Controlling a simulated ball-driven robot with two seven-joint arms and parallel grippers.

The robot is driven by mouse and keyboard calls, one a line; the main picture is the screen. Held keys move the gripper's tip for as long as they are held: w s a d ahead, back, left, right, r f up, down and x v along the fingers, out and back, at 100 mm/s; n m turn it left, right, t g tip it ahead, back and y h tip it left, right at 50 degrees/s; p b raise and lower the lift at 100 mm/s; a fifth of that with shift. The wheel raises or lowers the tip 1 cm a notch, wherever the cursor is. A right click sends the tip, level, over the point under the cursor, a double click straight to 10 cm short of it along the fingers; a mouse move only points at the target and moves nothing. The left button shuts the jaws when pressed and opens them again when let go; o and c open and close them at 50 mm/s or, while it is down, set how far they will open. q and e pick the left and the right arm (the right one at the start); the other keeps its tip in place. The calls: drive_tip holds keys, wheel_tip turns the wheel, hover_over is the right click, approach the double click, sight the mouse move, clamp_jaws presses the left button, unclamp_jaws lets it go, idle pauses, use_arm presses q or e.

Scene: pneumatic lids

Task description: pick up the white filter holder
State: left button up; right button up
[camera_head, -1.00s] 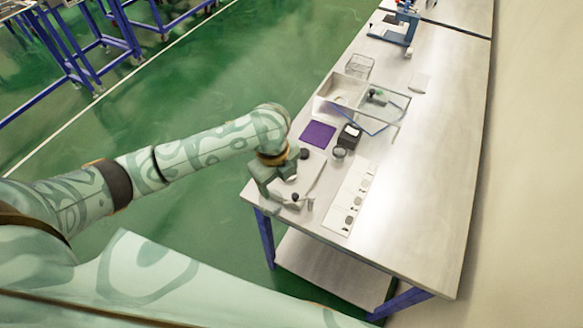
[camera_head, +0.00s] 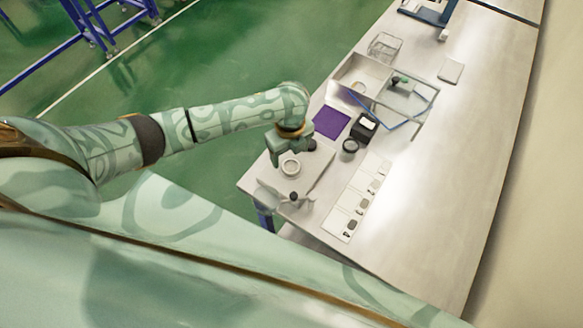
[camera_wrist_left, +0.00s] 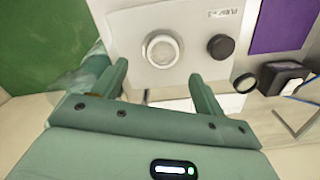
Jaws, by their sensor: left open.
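The white filter holder (camera_head: 291,167) is a small round white ring-shaped piece on a pale plate near the table's near left corner. In the left wrist view the white filter holder (camera_wrist_left: 162,50) lies just ahead of the fingertips, between their lines and apart from them. My left gripper (camera_head: 277,158) is above the plate, beside the holder. In the left wrist view my left gripper (camera_wrist_left: 157,80) is open and empty, its two green fingers spread wide. My right gripper is not in view.
A dark round knob (camera_wrist_left: 221,46) sits right of the holder on the same plate (camera_wrist_left: 190,18). A purple mat (camera_head: 331,122), a black box (camera_head: 364,127), a tray (camera_head: 362,82) and a white strip with small parts (camera_head: 357,203) lie nearby. The table's right side is clear.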

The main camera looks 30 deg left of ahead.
sight(291, 167)
use_arm(q)
drive_tip(key=shift+w+f, duration=0.15)
drive_tip(key=shift+f, duration=0.65)
wheel_tip(291, 167, down, 5)
drive_tip(key=shift+w+b, duration=0.15)
drive_tip(key=shift+b, duration=0.75)
drive_tip(key=c, duration=1)
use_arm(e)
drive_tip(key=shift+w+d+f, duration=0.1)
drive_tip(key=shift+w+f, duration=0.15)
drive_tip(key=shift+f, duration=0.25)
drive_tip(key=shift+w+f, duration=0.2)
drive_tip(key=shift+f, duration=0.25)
